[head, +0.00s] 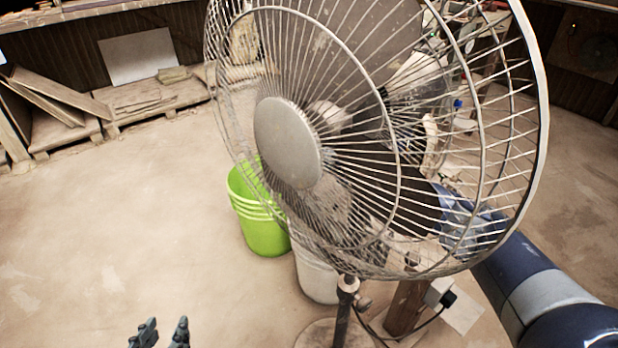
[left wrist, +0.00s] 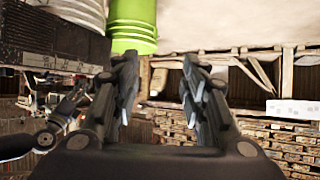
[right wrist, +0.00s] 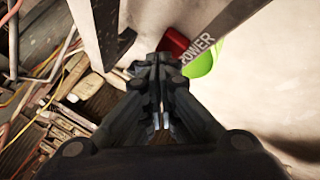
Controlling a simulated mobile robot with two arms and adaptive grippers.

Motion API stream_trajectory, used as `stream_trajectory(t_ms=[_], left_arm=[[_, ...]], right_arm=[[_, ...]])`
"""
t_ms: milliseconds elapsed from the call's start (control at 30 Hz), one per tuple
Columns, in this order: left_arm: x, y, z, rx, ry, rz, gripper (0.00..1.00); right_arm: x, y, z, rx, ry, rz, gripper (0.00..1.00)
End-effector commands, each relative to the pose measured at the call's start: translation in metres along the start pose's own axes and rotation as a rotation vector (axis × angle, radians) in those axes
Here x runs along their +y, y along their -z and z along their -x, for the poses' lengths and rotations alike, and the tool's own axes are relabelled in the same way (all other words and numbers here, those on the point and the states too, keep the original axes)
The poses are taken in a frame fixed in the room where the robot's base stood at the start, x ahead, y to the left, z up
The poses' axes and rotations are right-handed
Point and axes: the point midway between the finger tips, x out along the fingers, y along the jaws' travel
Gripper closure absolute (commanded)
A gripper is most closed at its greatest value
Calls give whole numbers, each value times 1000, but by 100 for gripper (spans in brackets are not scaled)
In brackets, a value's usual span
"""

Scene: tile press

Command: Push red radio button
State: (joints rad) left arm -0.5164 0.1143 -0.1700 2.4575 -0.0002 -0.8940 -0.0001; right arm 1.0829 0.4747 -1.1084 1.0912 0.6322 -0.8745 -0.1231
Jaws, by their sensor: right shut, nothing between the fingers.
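In the right wrist view a red button-like piece (right wrist: 172,44) shows just beyond my right fingertips, beside a grey strip lettered POWER (right wrist: 199,48). My right gripper (right wrist: 160,62) is shut and empty, with its tips close below the red piece; I cannot tell whether they touch. In the head view the fan blocks the right gripper and the red piece. My left gripper (head: 165,328) is low at the bottom edge of the head view. It is open and empty in the left wrist view (left wrist: 160,65).
A large wire-caged fan (head: 290,143) stands in front, my right arm passing behind it. A lime green bucket (head: 262,232) and a white bucket (head: 316,270) stand behind the fan. Pallets (head: 150,98) line the back wall. The floor at left is clear.

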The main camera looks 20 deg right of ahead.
Motion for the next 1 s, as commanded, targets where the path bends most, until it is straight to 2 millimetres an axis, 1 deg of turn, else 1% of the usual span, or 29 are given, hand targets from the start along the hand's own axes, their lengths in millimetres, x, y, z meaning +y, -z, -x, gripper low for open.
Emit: stream_trajectory(t_ms=[633,1000], left_arm=[[0,-1,0,-8,0,1,60],[-4,-18,4,-91,8,2,60]], right_arm=[[0,0,-1,0,0,0,100],[-5,-5,-6,-2,2,0,100]])
